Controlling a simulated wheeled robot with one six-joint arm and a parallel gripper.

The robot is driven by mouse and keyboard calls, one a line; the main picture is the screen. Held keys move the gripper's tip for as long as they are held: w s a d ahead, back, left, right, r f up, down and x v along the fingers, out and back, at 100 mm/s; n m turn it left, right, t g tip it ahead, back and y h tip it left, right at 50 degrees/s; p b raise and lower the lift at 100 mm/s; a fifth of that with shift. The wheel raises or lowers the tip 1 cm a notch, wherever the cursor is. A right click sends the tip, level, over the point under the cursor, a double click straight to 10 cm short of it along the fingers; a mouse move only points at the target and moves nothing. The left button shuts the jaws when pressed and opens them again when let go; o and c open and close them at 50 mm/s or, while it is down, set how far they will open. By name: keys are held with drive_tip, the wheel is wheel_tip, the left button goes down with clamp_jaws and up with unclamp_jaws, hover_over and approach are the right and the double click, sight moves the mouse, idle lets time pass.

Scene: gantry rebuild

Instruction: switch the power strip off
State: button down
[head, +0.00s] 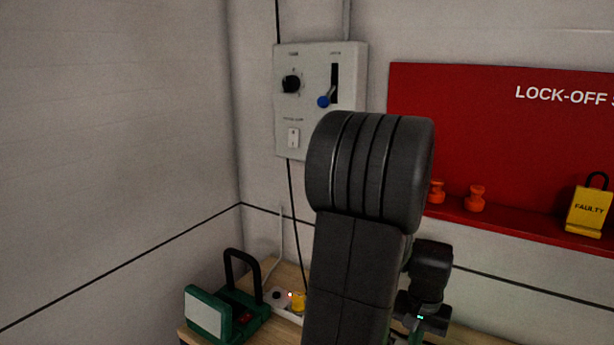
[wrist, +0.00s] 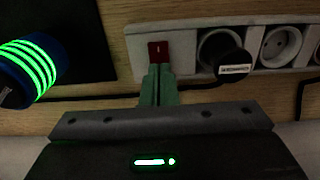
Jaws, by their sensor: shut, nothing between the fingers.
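The white power strip (wrist: 184,52) runs along the top of the wrist view on a wooden bench. Its red rocker switch (wrist: 158,50) is at the strip's left end and bears a small pale mark. My gripper (wrist: 159,70) has its green fingers closed together, empty, with the tips right at the lower edge of the switch. I cannot tell whether they touch it. A labelled black plug (wrist: 226,62) sits in the socket right of the switch. In the head view my arm hides most of the strip and the fingers; a white end with a yellow plug (head: 297,302) shows.
A blue cylinder with glowing green rings (wrist: 30,72) lies on a black mat, left of my fingers. A green device with a black handle (head: 213,312) stands on the bench. A wall box (head: 312,62) and a red lock-off board (head: 450,105) are behind.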

drive_tip(key=shift+f, duration=0.15)
drive_tip(key=shift+r+p, duration=2.7)
drive_tip(key=shift+r, duration=0.9)
drive_tip(key=shift+f, duration=0.15)
wheel_tip(320, 180, down, 7)
drive_tip(key=b, duration=0.5)
drive_tip(key=shift+b, duration=0.35)
drive_tip(key=shift+r, duration=0.2)
